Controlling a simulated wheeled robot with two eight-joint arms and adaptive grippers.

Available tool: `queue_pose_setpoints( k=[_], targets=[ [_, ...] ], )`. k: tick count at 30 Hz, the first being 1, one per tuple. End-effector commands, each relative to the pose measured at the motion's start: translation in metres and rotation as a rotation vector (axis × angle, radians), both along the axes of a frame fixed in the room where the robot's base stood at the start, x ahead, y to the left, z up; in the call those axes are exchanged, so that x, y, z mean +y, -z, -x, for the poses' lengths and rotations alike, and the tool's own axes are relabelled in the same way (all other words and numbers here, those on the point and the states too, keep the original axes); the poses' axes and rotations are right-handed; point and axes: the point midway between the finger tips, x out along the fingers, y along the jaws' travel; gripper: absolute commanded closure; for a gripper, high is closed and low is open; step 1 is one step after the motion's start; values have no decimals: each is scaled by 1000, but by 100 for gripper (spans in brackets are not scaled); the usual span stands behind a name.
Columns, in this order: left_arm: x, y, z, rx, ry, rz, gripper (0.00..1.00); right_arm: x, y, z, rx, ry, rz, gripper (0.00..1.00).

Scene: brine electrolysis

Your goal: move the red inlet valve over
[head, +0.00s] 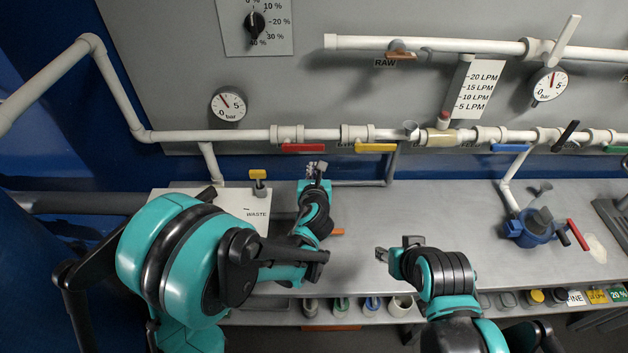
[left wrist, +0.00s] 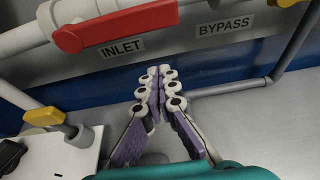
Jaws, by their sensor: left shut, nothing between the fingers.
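The red inlet valve handle (head: 303,148) lies along the white pipe at the back, in line with it, left of the yellow bypass handle (head: 376,148). In the left wrist view the red handle (left wrist: 115,27) is large at the top, above the label INLET. My left gripper (head: 316,166) is just below the red handle in the head view, apart from it in the wrist view, where its fingertips (left wrist: 160,72) meet with nothing between them. My right gripper (head: 390,254) is over the bench, well away from the valve; its finger opening is unclear.
A white WASTE box (head: 225,205) with a yellow-handled tap (head: 258,175) stands left of my left gripper. A grey pipe (left wrist: 230,88) runs below the bypass. A blue pump (head: 530,230) is on the right. The middle of the bench (head: 440,210) is clear.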

Motion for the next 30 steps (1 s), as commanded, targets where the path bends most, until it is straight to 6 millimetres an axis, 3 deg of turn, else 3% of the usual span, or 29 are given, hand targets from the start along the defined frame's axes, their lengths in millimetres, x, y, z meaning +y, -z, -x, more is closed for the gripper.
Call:
queue_pose_setpoints(
  k=[1,4,10,30],
  targets=[
    [1,6,-10,1,-2,0,100,0,4,0,0,0,0,60],
    [0,-15,-8,1,0,0,100,0,2,0,0,0,0,60],
    [0,-34,-8,1,0,1,100,0,1,0,0,0,0,60],
    [0,-41,-8,0,-1,42,100,0,-1,0,0,0,0,60]
  ],
)
